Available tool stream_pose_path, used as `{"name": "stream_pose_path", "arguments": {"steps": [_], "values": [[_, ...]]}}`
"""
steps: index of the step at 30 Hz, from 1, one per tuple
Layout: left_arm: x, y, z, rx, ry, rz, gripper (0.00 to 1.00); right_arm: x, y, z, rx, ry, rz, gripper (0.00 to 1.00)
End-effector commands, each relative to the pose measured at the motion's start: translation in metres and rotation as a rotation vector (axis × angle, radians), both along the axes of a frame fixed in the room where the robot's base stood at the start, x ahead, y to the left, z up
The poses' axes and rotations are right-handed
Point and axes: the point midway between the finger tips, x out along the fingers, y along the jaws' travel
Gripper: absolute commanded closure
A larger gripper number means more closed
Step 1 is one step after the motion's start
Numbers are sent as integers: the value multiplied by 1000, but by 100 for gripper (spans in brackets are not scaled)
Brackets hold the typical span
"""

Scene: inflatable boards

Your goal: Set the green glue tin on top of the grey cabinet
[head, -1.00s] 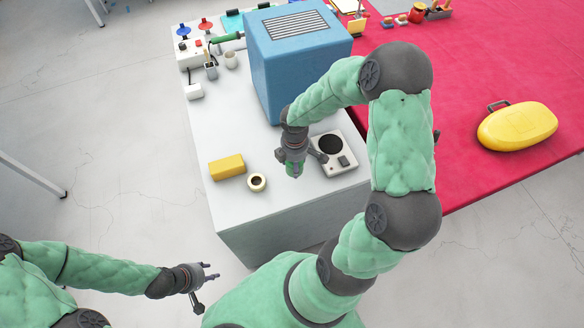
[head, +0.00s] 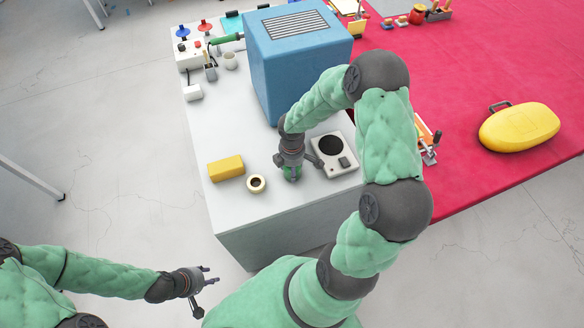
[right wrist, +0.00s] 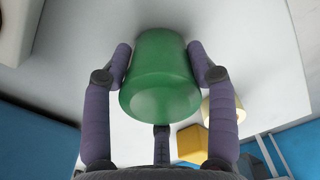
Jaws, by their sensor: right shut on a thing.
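The green glue tin (right wrist: 163,80) is between the fingers of my right gripper (right wrist: 163,68), which is shut on it. In the head view the tin (head: 291,177) shows only partly below my right gripper (head: 291,168). It is over the near part of the grey cabinet's (head: 235,215) pale top, between a tape roll and a white device. I cannot tell whether its base touches the top. My left gripper (head: 205,283) is open and empty, low in front of the cabinet's left side.
A yellow block (head: 226,168) and the tape roll (head: 256,183) lie left of the tin. The white device with a dark disc (head: 332,152) is close on the right. A large blue box (head: 292,65) stands behind. The near cabinet edge is close.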

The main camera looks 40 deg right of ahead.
Motion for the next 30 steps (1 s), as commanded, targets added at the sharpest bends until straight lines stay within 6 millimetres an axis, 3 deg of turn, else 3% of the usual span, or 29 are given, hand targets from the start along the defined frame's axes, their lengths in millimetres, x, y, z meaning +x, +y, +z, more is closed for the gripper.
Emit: {"name": "stream_pose_path", "arguments": {"steps": [1,3,17,30], "values": [[0,0,-1,0,0,0,60,0,0,-1,0,0,0,36],[0,0,-1,0,0,0,60,0,0,-1,0,0,0,18],[0,0,4,0,0,0,60,0,0,5,0,0,0,18],[0,0,25,0,0,0,60,1,0,86,-2,-3,1,18]]}}
